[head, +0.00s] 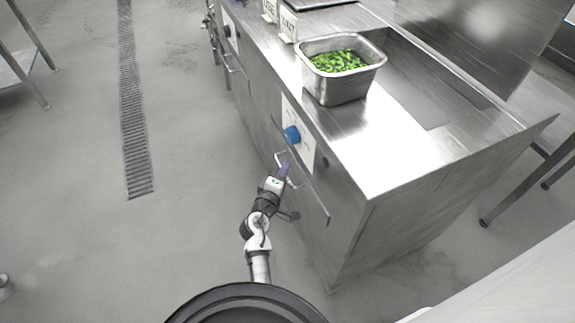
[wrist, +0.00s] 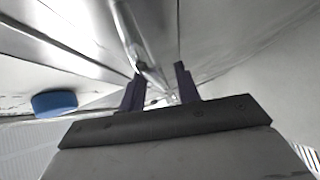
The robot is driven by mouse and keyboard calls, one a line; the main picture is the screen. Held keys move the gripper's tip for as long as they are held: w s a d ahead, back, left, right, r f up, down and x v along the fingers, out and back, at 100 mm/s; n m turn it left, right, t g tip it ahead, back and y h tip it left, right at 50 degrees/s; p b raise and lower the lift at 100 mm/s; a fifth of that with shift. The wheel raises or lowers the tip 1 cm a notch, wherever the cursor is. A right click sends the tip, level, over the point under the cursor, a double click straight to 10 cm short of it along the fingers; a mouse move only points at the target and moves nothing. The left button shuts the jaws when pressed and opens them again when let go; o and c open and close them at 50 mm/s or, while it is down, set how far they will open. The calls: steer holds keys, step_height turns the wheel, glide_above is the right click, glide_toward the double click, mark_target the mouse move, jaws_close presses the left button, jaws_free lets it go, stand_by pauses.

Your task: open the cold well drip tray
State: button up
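The drip tray front (head: 312,203) is a steel panel low on the side of the steel counter, flush with it as far as I can see. Its bar handle (head: 279,158) is partly hidden by my gripper (head: 284,172) in the head view. In the wrist view the handle (wrist: 136,38) runs away from the camera toward the space between the two dark fingers of my gripper (wrist: 160,85). The fingers are apart, with the bar nearer the left one and a gap beside the right one. Whether either finger touches the bar is unclear.
A blue knob (head: 292,135) sits on a white plate above the handle; it also shows in the wrist view (wrist: 54,103). A steel pan (head: 341,89) of green pieces stands on the counter top (head: 385,150). Grey floor (head: 190,150) to the left is clear.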

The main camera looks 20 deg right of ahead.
steer(key=shift+w+d, duration=0.2)
steer(key=shift+c, duration=0.3)
jaws_close()
steer(key=shift+a, duration=0.15)
